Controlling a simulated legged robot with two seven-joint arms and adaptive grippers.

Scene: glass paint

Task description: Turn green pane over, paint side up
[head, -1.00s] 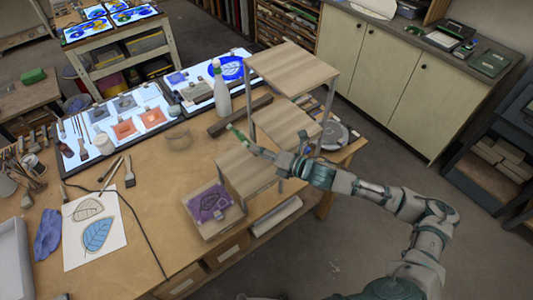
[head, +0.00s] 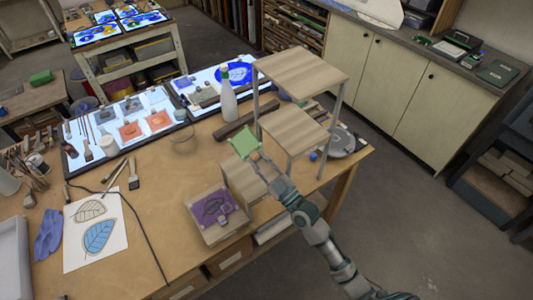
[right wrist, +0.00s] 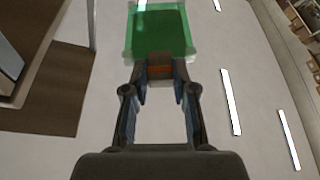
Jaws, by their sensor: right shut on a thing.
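The green pane (head: 243,142) is held in my right gripper (head: 256,158), in front of the wooden shelf unit. In the right wrist view the pane (right wrist: 158,32) is a see-through green square with paler edges. The fingertips of my right gripper (right wrist: 160,72) are shut on its near edge. In the head view the pane is raised and tilted, with a broad face showing. I cannot tell which face bears the paint. My left gripper is not in view.
The tiered wooden shelf unit (head: 300,72) stands right beside the pane. A white bottle (head: 228,100) stands behind it. A purple pane (head: 212,206) lies on a wooden block at the table's front. Light panels (head: 92,160) hold several glass pieces. The table's middle (head: 165,205) is fairly clear.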

